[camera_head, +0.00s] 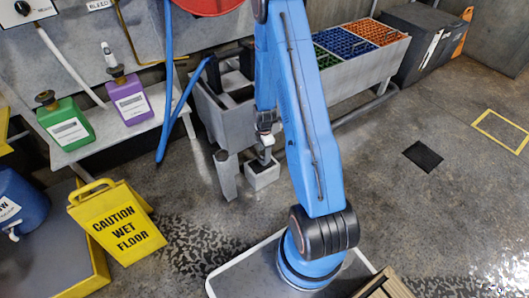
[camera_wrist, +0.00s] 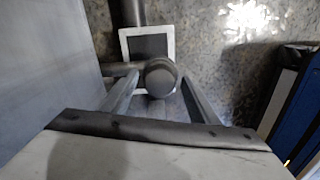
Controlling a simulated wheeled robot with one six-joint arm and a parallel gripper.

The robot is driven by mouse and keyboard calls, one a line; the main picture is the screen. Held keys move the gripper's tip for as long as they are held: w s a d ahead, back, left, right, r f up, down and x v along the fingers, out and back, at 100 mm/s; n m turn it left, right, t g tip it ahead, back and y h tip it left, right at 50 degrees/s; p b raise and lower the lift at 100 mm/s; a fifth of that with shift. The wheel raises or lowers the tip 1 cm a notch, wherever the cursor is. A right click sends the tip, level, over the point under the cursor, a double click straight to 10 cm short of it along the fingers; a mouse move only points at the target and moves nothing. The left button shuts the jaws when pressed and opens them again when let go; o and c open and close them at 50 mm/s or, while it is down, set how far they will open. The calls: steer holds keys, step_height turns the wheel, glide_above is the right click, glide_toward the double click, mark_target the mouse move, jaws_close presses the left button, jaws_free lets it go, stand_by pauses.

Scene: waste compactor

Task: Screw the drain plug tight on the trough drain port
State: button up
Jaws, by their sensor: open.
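In the wrist view a round dark grey plug or knob (camera_wrist: 159,74) faces me at the end of a grey pipe (camera_wrist: 125,70). The two fingers of my gripper (camera_wrist: 160,84) stand open on either side of it. I cannot tell whether they touch it, or whether the plug is seated. In the head view my gripper (camera_head: 265,150) points down beside the grey trough (camera_head: 345,85), above a small white open box (camera_head: 262,176) on the floor. The drain port is hidden behind my gripper there.
A yellow wet-floor sign (camera_head: 125,225) stands at left. Green (camera_head: 65,125) and purple (camera_head: 130,97) jugs stand on a bench (camera_head: 110,138). A blue hose (camera_head: 167,90) hangs nearby. Coloured crates (camera_head: 345,42) sit in the trough. The floor at right is mostly clear.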

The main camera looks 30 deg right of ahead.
steer(key=shift+c, duration=0.6)
steer(key=c, duration=1)
steer(key=m, duration=0.5)
steer(key=shift+c, duration=0.2)
steer(key=shift+m, duration=0.3)
steer(key=m, duration=0.4)
steer(key=shift+m, duration=0.4)
steer(key=shift+m, duration=0.3)
steer(key=m, duration=0.4)
steer(key=shift+m, duration=0.3)
